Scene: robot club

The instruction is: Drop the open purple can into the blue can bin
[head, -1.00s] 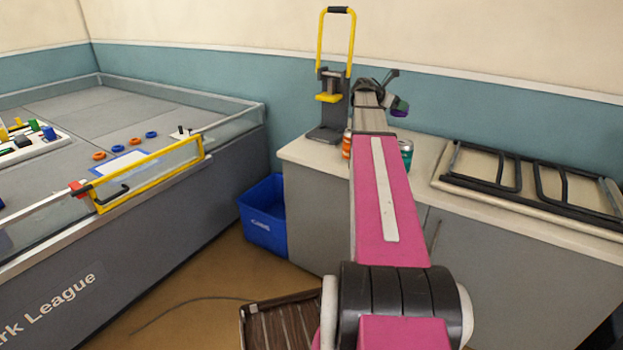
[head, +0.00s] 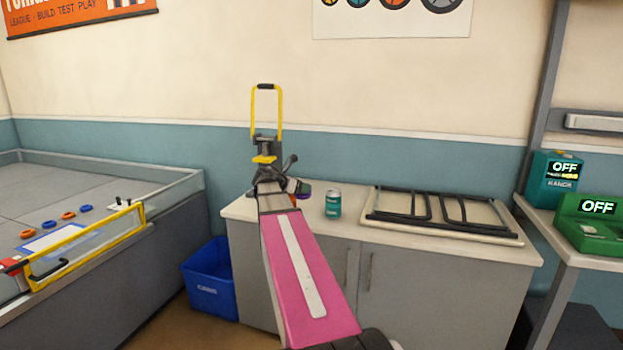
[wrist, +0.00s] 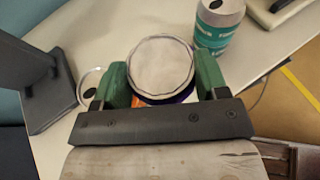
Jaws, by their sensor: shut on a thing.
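My gripper (wrist: 162,82) is shut on the purple can (wrist: 168,98), with one green finger on each side. The can's pale round end faces the wrist camera; no opening shows on it. In the head view my gripper (head: 297,187) holds the can (head: 304,191) over or near the counter's left part, and the wrist partly hides it. The blue can bin (head: 205,297) stands on the floor at the counter's left end, lower and to the left of my gripper. Its inside is mostly hidden.
A teal can (head: 333,204) stands on the counter (head: 350,224), right of my gripper. A yellow-handled can press (head: 265,150) stands behind my wrist. A folded black frame (head: 440,212) lies further right. A walled game table (head: 150,250) is left of the bin.

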